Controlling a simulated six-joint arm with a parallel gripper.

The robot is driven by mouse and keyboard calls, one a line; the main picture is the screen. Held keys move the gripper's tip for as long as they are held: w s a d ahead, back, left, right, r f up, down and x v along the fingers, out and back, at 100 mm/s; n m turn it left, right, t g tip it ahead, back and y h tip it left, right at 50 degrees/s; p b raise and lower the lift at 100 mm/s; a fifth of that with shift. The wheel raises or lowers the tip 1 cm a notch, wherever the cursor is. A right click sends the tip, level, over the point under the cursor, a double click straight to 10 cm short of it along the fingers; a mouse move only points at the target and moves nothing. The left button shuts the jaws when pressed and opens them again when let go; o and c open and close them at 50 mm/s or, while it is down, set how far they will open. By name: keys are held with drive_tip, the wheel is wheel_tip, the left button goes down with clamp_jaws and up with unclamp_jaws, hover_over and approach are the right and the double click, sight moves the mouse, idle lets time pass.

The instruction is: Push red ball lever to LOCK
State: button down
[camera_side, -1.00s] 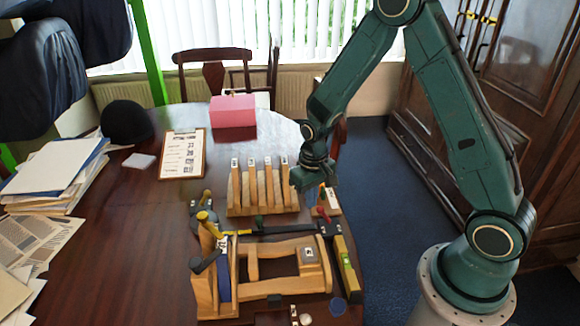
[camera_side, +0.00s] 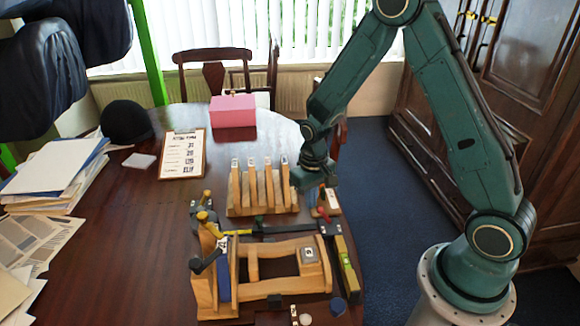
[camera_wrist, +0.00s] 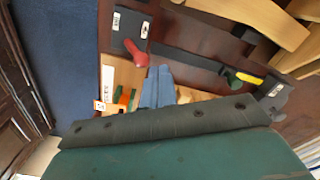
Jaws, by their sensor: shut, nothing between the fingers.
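The red lever (camera_side: 323,214) stands at the right end of a dark bar clamp beside the wooden frame (camera_side: 290,248). In the wrist view its red rounded end (camera_wrist: 137,52) lies on a black bracket (camera_wrist: 130,28) with a small white label, too small to read. My gripper (camera_side: 318,184) is above and just behind the red lever in the side view. In the wrist view its blue-grey fingers (camera_wrist: 158,88) are closed together and empty, just below the red end. I cannot tell whether they touch it.
A wooden rack (camera_side: 262,208) with several upright slats stands left of my gripper. A yellow-handled clamp (camera_side: 206,217) is at the frame's left end. A green-and-yellow level (camera_side: 346,268) lies along the right table edge. A pink box (camera_side: 232,111) and a clipboard (camera_side: 182,155) are farther back.

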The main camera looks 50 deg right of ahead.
sight(318, 208)
drive_tip(key=shift+f, duration=1.55)
idle(0.8)
drive_tip(key=shift+s+d, duration=0.75)
drive_tip(key=shift+s, duration=0.1)
idle(0.5)
drive_tip(key=shift+s+d+f, duration=0.1)
drive_tip(key=shift+s+d, duration=0.15)
drive_tip(key=shift+s, duration=0.05)
drive_tip(key=shift+s+d, duration=0.15)
drive_tip(key=shift+d, duration=0.05)
drive_tip(key=shift+a, duration=0.1)
drive_tip(key=shift+w+a, duration=0.4)
drive_tip(key=shift+w, duration=0.15)
drive_tip(key=shift+r, duration=0.2)
